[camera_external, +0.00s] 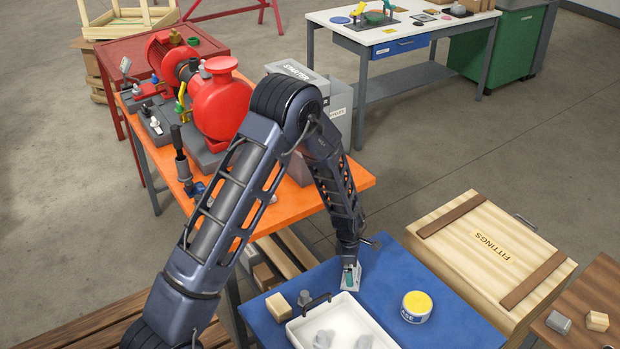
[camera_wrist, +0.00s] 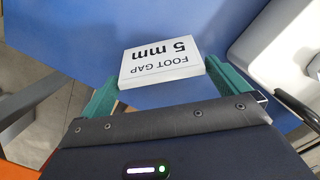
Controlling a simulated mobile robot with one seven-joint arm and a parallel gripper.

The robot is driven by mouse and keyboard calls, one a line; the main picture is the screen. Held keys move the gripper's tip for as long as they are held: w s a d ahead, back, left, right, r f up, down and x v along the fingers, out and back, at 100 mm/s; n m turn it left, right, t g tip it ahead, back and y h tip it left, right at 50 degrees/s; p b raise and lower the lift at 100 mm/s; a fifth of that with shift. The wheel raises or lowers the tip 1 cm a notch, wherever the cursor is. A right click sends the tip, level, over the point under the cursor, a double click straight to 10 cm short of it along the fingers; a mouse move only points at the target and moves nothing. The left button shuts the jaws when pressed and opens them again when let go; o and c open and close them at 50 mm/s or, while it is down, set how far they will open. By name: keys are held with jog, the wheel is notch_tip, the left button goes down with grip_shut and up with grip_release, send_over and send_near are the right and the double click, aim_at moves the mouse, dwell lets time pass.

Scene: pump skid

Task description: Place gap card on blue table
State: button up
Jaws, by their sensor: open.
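The gap card (camera_wrist: 162,62), a white block-like card reading "FOOT GAP 5 mm" upside down, shows in the wrist view against the blue table (camera_wrist: 95,35). My gripper (camera_wrist: 160,84) is open, with a teal finger at each side of the card. In the external view my gripper (camera_external: 348,271) points down at the back left of the blue table (camera_external: 450,322), with the pale card (camera_external: 354,283) at its fingertips. The card seems to be at the table top, but I cannot tell if its underside touches fully. Its lower part is partly hidden by my gripper.
A white tray (camera_external: 337,318) with a dark handle and grey pieces lies just in front of the card. A wooden block (camera_external: 279,307) and a yellow-topped tin (camera_external: 416,306) stand on the table. The orange bench (camera_external: 300,203) with a red pump is behind; a fittings crate (camera_external: 490,255) is right.

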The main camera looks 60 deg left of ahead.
jog(key=s+d+r+m, duration=0.2)
jog(key=r+m, duration=0.1)
jog(key=r, duration=0.8)
jog(key=s+d+r+m, duration=0.2)
jog(key=r, duration=0.9)
jog(key=s+d+r+m+t, duration=0.2)
jog(key=s+d+r+m, duration=0.3)
jog(key=s+r+m, duration=0.6)
jog(key=s+d+r+m, duration=0.2)
jog(key=s+r+m, duration=0.1)
jog(key=s, duration=0.4)
jog(key=s+d+r+m+t, duration=0.1)
jog(key=s+r+m, duration=0.3)
jog(key=s, duration=0.4)
jog(key=s+d+r+m+y, duration=0.1)
jog(key=s+d+r+m, duration=0.2)
jog(key=s, duration=0.5)
notch_tip(320, 180, up, 3)
jog(key=shift+f+m+t, duration=0.2)
jog(key=shift+m+t, duration=0.1)
jog(key=shift+m, duration=0.2)
